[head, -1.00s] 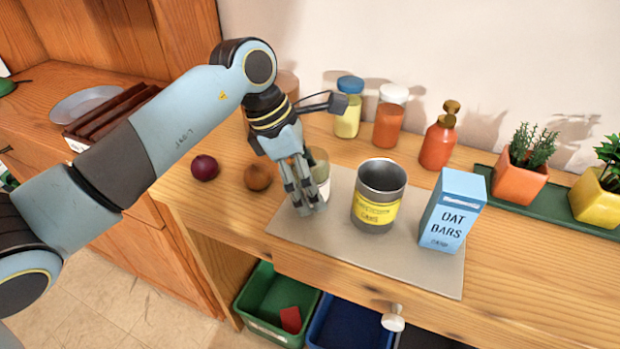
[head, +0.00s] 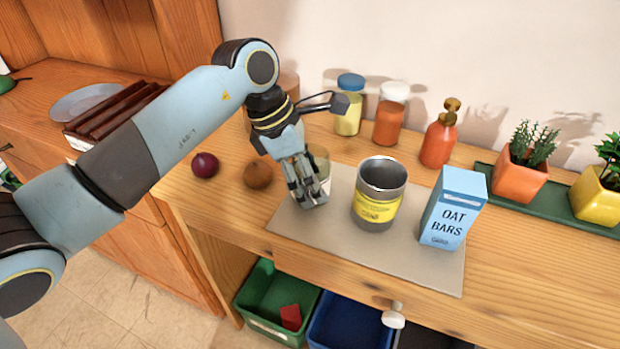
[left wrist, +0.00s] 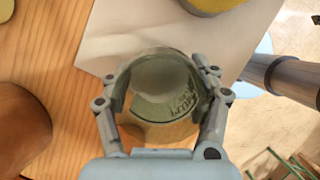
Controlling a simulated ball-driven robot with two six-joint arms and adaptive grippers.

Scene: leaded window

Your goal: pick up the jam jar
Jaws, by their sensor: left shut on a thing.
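A clear glass jar (head: 321,162), seemingly the jam jar, stands at the left end of the grey mat (head: 300,225). My left gripper (head: 308,192) reaches down over it and is shut on it; the fingers hide much of the jar in the head view. In the left wrist view the jar (left wrist: 160,90) sits between the two fingers, one against each side, with its round rim and some raised lettering showing. I cannot tell any gap between jar and mat. My right gripper is not in view.
A grey tin with a yellow label (head: 377,195) stands close right of the jar, then a blue oat bars box (head: 453,208). An onion (head: 205,165) and a brown round fruit (head: 258,175) lie left. Lidded jars (head: 390,115) and an orange pump bottle (head: 439,140) stand behind.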

